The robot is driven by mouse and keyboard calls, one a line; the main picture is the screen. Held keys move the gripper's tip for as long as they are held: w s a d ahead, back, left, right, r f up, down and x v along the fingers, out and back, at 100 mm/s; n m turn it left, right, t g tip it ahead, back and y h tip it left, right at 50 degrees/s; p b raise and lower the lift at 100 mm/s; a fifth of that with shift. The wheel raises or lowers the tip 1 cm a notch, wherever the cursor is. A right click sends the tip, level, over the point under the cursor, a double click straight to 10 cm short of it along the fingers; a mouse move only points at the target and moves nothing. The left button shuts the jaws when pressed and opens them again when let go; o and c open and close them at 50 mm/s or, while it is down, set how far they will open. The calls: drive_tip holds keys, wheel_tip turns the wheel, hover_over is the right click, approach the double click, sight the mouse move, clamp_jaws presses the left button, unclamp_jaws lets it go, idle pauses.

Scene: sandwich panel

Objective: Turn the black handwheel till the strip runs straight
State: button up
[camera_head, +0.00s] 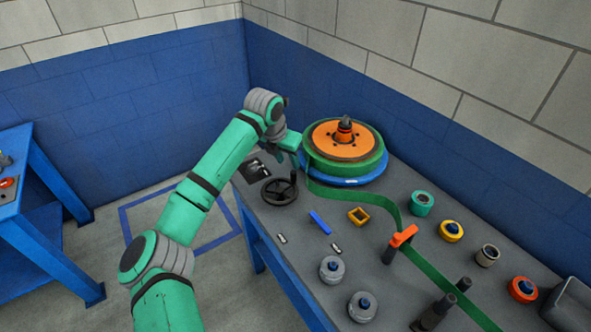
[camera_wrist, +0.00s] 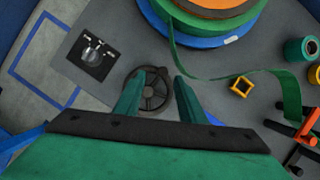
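The black handwheel (camera_head: 281,190) stands near the left edge of the grey bench, with an upright grip on its rim. In the wrist view the handwheel (camera_wrist: 152,91) shows between and beyond the fingers. My gripper (camera_wrist: 158,75) is open, its two green fingers apart with nothing held between them; I cannot tell whether they touch the wheel. The green strip (camera_head: 372,201) leaves the spool (camera_head: 377,164) and runs in a bend to the orange-topped guide (camera_head: 403,236), then on to the lower right. The strip (camera_wrist: 222,77) also curves in the wrist view.
A black plate with a selector knob (camera_wrist: 95,50) lies left of the wheel. A yellow square frame (camera_head: 358,216), a blue bar (camera_head: 320,222) and small metal pieces lie on the bench. Several coloured rollers stand right of the strip. Dark posts (camera_head: 430,314) stand at the front.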

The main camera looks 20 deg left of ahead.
sight(293, 173)
drive_tip(key=x, duration=0.5)
drive_tip(key=s+x, duration=0.1)
drive_tip(key=x, duration=0.1)
drive_tip(key=shift+w+d+f, duration=0.15)
drive_tip(key=shift+d+f, duration=0.25)
drive_tip(key=shift+f, duration=0.15)
drive_tip(key=shift+w+f, duration=0.25)
drive_tip(key=shift+f, duration=0.15)
clamp_jaws()
